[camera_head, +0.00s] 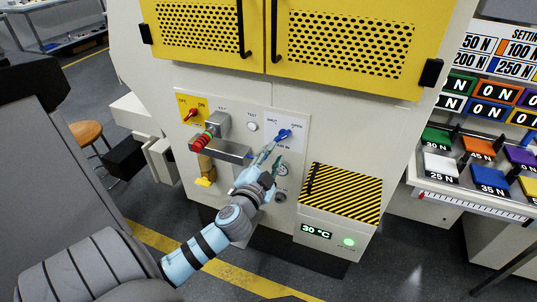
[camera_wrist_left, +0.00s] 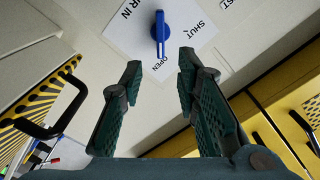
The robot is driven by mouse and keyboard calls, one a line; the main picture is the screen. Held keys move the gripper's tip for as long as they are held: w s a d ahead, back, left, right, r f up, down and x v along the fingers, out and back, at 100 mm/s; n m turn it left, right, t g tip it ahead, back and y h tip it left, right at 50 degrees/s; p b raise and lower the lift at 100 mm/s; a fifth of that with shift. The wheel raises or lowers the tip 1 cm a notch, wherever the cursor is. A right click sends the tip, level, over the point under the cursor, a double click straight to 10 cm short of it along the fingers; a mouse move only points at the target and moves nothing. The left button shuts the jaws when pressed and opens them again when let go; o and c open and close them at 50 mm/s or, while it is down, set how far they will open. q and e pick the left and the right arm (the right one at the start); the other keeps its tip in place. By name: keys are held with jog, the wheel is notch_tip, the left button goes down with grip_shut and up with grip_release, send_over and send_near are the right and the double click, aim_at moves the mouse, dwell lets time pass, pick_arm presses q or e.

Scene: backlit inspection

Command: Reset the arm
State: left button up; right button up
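My left gripper (camera_head: 272,160) is in front of the machine's control panel, just below the blue lever (camera_head: 284,135). In the left wrist view my left gripper (camera_wrist_left: 160,65) has its two dark green fingers spread apart with nothing between them. The blue lever (camera_wrist_left: 160,32) is beyond the fingertips, apart from them. It sits on a white plate (camera_wrist_left: 135,28) marked "SHUT", "OPEN" and "AIR IN", with one end close to the word "OPEN". My right gripper is not in view.
The panel also has a red OFF/ON switch (camera_head: 191,115), a red knob (camera_head: 201,142) and a grey horizontal bar (camera_head: 222,151). Yellow perforated doors (camera_head: 345,45) are above. A striped box (camera_head: 342,194) with a "30 °C" display juts out at the right. Coloured blocks lie on a shelf farther right.

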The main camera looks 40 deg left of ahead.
pick_arm(q)
jog(key=v, duration=0.4)
dwell(0.3)
jog(key=s+a+f+g+h, duration=0.1)
jog(key=s+f+g, duration=0.1)
jog(key=f, duration=0.8)
jog(key=s+a+f+g+h, duration=0.1)
jog(key=f+g, duration=0.2)
jog(key=f, duration=0.6)
jog(key=s+f+n+g+p, duration=0.25)
jog(key=s+f+g, duration=0.25)
jog(key=s+f, duration=0.85)
jog(key=s+d+f+n+g+h+p, duration=0.1)
jog(key=s+d+f+g, duration=0.1)
jog(key=s, duration=0.5)
jog(key=s+d+f+g+h+p, duration=0.1)
jog(key=s+d+f+g+p, duration=0.1)
jog(key=s+d+f, duration=0.3)
jog(key=s+d+f+n+g+h+p, duration=0.1)
jog(key=s+d+f, duration=0.2)
jog(key=s, duration=0.6)
jog(key=shift+s+d+f+n+g, duration=0.35)
jog(key=shift+s+d+f+g, duration=0.05)
jog(key=shift+d, duration=0.7)
